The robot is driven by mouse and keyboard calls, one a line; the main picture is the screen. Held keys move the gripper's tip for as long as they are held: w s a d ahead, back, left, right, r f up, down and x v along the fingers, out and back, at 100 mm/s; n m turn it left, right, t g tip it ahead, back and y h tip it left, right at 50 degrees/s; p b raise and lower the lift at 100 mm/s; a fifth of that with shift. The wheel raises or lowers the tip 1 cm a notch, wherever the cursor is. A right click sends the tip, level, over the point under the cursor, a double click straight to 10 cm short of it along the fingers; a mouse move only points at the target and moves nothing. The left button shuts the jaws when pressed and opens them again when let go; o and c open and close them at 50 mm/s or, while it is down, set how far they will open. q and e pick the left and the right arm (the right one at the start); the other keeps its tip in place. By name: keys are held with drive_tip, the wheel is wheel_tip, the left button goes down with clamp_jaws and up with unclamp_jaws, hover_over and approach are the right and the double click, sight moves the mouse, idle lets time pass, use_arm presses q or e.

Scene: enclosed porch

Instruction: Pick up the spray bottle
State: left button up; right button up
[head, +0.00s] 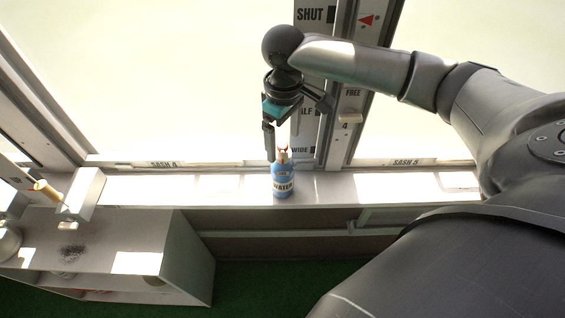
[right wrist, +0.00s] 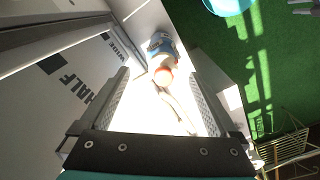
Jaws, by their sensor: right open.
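The spray bottle (head: 284,185) stands upright on the white window sill. It is blue, with a pale label reading "WATER" and an orange-red top. My right gripper (head: 288,130) is open above it, one finger hanging down just left of the bottle's top. In the right wrist view the bottle (right wrist: 160,46) shows beyond the open fingertips of my right gripper (right wrist: 160,75), roughly midway between them. Nothing is held.
The window sill (head: 345,188) is clear on both sides of the bottle. A window post marked "HALF" and "WIDE" (head: 304,122) rises close behind. A low shelf unit (head: 130,225) stands at lower left above green flooring (head: 270,285). The right wrist view shows a metal-framed chair (right wrist: 287,150).

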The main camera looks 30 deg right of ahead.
sight(284, 157)
drive_tip(key=shift+s+a+f, duration=0.1)
drive_tip(key=shift+f, duration=1.4)
drive_tip(key=shift+s+a+f, duration=0.1)
drive_tip(key=shift+f, duration=1.4)
drive_tip(key=shift+c, duration=0.4)
drive_tip(key=shift+d, duration=0.1)
clamp_jaws()
drive_tip(key=shift+r, duration=0.1)
